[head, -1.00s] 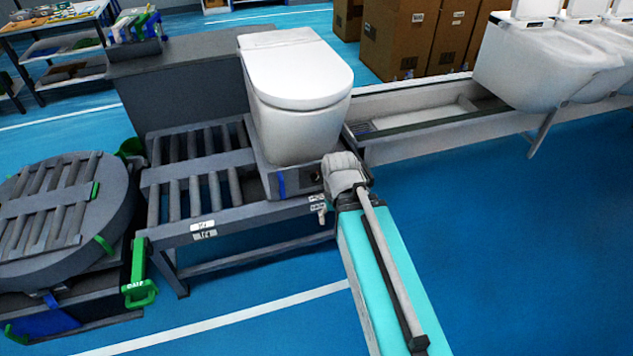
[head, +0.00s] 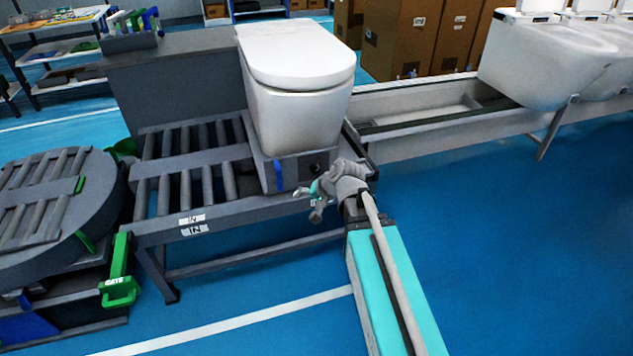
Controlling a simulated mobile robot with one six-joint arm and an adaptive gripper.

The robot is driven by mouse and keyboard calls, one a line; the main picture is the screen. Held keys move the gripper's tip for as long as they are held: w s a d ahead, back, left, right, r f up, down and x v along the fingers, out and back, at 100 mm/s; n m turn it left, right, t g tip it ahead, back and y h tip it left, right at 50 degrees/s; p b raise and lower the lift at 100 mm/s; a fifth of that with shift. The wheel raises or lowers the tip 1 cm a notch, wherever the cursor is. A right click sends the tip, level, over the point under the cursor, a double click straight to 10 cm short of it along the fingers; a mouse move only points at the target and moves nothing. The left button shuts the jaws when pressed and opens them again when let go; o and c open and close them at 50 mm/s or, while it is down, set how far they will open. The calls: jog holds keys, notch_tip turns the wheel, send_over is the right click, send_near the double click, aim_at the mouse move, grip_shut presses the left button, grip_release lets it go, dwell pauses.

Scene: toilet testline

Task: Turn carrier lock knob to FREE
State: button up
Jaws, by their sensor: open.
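A white toilet (head: 297,110) stands on a grey carrier (head: 262,168) at the right end of the roller table. The carrier's front face has a blue tab (head: 279,177) and, to its right, a small dark round part (head: 317,167) that looks like the lock knob. Its setting is too small to read, and my wrist partly hides the area to its right. My gripper (head: 308,203) is open and empty, its fingers pointing left. It appears just below and in front of the dark part, apart from it as far as I can tell.
The roller table (head: 190,222) carries white labels on its front edge. A round roller turntable (head: 50,205) and a green gate handle (head: 119,280) are at left. A trough line (head: 430,137) with more toilets runs right. The blue floor at front right is clear.

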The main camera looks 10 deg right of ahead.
jog(key=w+f+m+t+y+b, duration=0.2)
jog(key=w+f+m+t+b, duration=0.1)
jog(key=w+f+b, duration=0.3)
jog(key=m+t+h+b, duration=0.4)
jog(key=m+t+b, duration=0.5)
jog(key=m+b, duration=1.05)
send_near(316, 171)
jog(key=s+n+b, duration=0.3)
jog(key=n+b, duration=0.1)
jog(key=shift+s+d+f, duration=0.2)
jog(key=shift+d+f, duration=0.15)
jog(key=shift+d, duration=0.15)
jog(key=shift+w, duration=0.2)
jog(key=w+a, duration=0.1)
jog(key=w, duration=0.3)
jog(key=w+a, duration=0.1)
jog(key=w, duration=0.8)
jog(key=shift+w+a, duration=0.1)
jog(key=shift+a, duration=0.3)
jog(key=c, duration=1.1)
